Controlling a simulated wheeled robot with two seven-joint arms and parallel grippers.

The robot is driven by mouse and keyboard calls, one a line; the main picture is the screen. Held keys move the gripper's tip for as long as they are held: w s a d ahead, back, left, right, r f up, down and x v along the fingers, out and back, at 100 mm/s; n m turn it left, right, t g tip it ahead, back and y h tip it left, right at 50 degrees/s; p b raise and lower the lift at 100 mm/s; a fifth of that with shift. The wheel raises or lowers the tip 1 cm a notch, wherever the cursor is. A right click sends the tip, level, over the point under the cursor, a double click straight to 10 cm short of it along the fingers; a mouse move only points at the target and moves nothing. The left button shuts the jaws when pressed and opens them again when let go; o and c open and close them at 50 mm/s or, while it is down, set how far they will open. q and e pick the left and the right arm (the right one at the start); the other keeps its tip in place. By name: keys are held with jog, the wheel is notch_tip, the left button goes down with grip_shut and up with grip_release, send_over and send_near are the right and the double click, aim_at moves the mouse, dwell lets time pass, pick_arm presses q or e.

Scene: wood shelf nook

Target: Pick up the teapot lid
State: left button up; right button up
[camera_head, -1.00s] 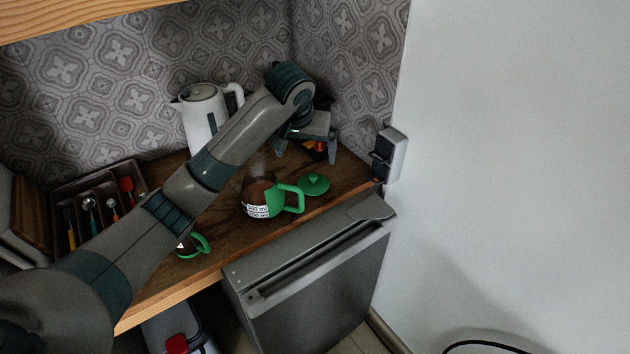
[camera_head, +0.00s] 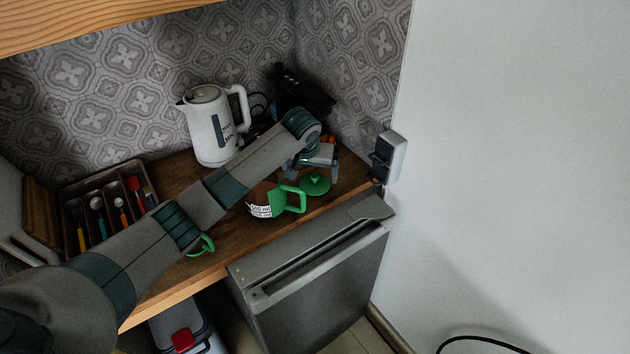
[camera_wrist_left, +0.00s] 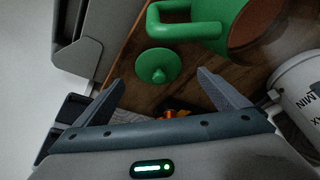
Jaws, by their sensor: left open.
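The green teapot lid (camera_head: 314,184) lies on the wooden counter with its knob up, just right of the teapot. The teapot (camera_head: 262,201) has a green handle and a white label, and my left arm partly covers it. In the left wrist view the lid (camera_wrist_left: 158,66) lies beyond my fingertips, and the teapot (camera_wrist_left: 222,22) stands beside it at the upper right. My left gripper (camera_head: 315,168) is open and empty, close behind the lid. Its two fingers (camera_wrist_left: 160,84) are spread apart and do not touch the lid. My right gripper does not show.
A white kettle (camera_head: 212,130) stands at the back. A cutlery tray (camera_head: 97,183) is at the left, and a cup with a green handle (camera_head: 206,245) is partly behind my arm. A dark appliance (camera_head: 300,92) stands in the back corner. A wall socket box (camera_head: 393,152) is at the right.

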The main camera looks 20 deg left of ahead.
aim_at(314, 181)
pick_arm(q)
jog(key=shift+w+f, duration=0.2)
jog(key=shift+f, duration=0.25)
jog(key=shift+f, duration=0.1)
jog(key=shift+w+f+p, duration=0.25)
jog(key=shift+f+p, duration=0.3)
jog(key=shift+p, duration=0.25)
jog(key=p+x, duration=0.1)
jog(key=x, duration=0.1)
jog(key=shift+w+d+f, duration=0.15)
jog(key=shift+f, duration=0.2)
jog(key=shift+w+f, duration=0.15)
jog(key=shift+f, duration=0.35)
